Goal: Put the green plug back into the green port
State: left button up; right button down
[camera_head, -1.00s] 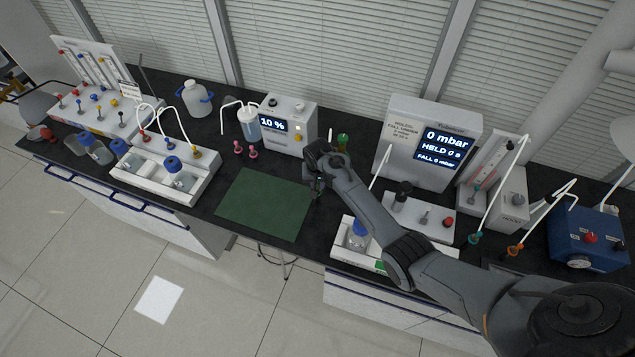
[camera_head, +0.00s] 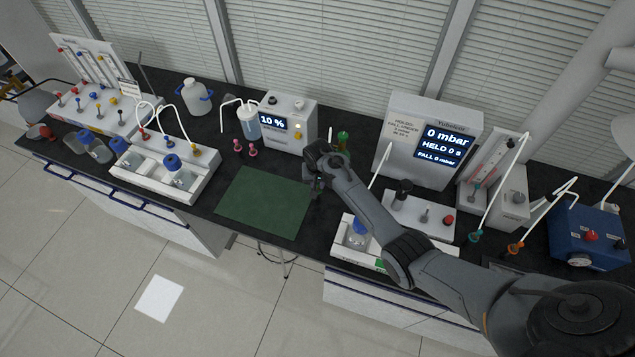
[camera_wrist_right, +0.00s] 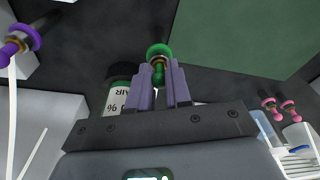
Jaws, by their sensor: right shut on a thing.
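My right gripper (camera_head: 316,186) hangs over the black bench by the right edge of the green mat (camera_head: 262,204). In the right wrist view its fingers (camera_wrist_right: 160,88) are closed around the green plug (camera_wrist_right: 158,52), whose green ring shows beyond the fingertips. The plug is too small to make out in the head view. The green port is not clearly identifiable; a green patch (camera_head: 380,265) shows on the front of the white tray at the right, partly behind my arm. My left gripper is not in view.
A purple plug (camera_wrist_right: 18,40) with a white hose is at the left of the wrist view, pink plugs (camera_wrist_right: 280,106) at the right. A pressure display box (camera_head: 430,140) stands behind my arm. The mat is bare.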

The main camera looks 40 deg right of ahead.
jog(key=c, duration=1.1)
grip_release()
jog(key=shift+o, duration=0.6)
notch_tip(320, 180, up, 11)
jog(key=s, duration=0.1)
jog(key=shift+s+a+f, duration=0.15)
jog(key=shift+s+a, duration=0.05)
jog(key=shift+a, duration=0.25)
jog(key=s+a+r+n+p, duration=0.3)
jog(key=s+a+r, duration=0.1)
jog(key=s, duration=0.6)
jog(key=s+a+r+n+t+p, duration=0.1)
jog(key=s+a+r+n+p, duration=0.2)
jog(key=s, duration=0.7)
jog(key=s+a+r+n+t+y+p, duration=0.1)
jog(key=s+a+r+n+p, duration=0.2)
jog(key=s+a, duration=0.4)
jog(key=s+r+p, duration=0.1)
jog(key=s+p, duration=0.1)
jog(key=s, duration=0.2)
jog(key=shift+a+r, duration=0.3)
jog(key=shift+r, duration=0.05)
